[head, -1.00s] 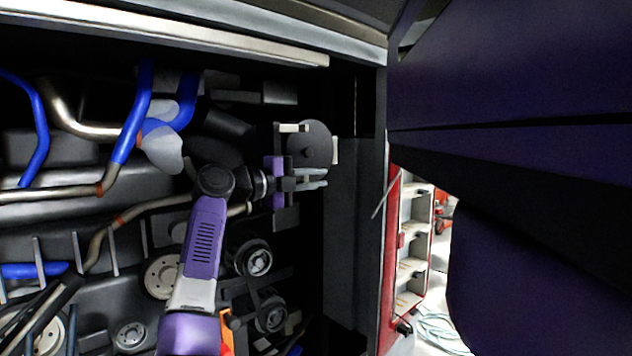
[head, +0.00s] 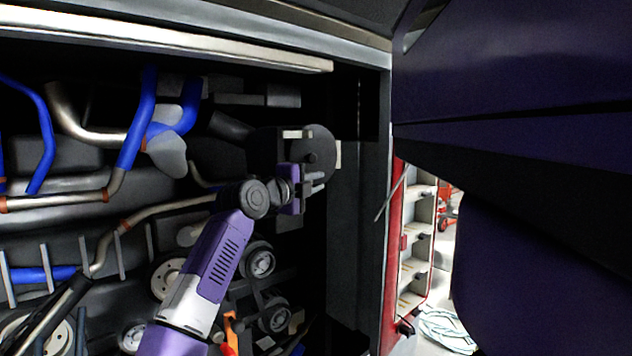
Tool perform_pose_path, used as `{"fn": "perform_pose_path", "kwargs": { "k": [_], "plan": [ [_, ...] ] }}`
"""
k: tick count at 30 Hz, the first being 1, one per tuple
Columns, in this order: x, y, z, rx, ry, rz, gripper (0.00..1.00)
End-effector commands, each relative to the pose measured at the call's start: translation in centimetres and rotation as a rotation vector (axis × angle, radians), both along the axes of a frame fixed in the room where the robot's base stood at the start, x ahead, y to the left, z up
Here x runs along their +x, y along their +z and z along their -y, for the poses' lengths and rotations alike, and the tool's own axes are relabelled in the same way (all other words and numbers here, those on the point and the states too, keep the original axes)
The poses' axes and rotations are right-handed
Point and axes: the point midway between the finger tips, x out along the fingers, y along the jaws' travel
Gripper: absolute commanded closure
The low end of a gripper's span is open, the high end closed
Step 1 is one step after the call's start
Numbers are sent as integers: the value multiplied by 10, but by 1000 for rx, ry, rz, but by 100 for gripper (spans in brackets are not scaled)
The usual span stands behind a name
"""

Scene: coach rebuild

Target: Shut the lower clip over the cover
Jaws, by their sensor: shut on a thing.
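The cover (head: 322,147) is a dark round disc on the end of a dark cylindrical housing (head: 262,150), at the right of the engine bay in the head view. A pale upper clip (head: 298,134) lies across its top, and another pale clip (head: 338,155) shows at its right edge. My gripper (head: 316,183), with a purple body, is at the cover's lower edge. It is shut on the lower clip (head: 318,176), a small pale piece mostly hidden by the jaws. I cannot tell whether the clip touches the cover.
Blue hoses (head: 136,120) and metal pipes fill the bay at left. A dark bay wall (head: 355,220) stands right of the cover. A purple raised panel (head: 510,90) fills the upper right. A red shelf unit (head: 412,240) stands beyond.

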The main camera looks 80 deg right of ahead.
Motion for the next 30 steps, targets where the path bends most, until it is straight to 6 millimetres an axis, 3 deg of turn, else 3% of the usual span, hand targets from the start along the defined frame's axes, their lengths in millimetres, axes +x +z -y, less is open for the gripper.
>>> {"fn": "perform_pose_path", "kwargs": {
  "k": [5, 6, 9, 20, 30],
  "plan": [
    [1, -2, 0, 4, 0, 1, 100],
    [1, -2, 0, 4, 0, 1, 76],
    [1, -2, 0, 3, 0, 1, 62],
    [3, -1, -4, 2, 1, 1, 62],
    [27, -3, -49, 2, 2, 1, 62]
  ]
}}
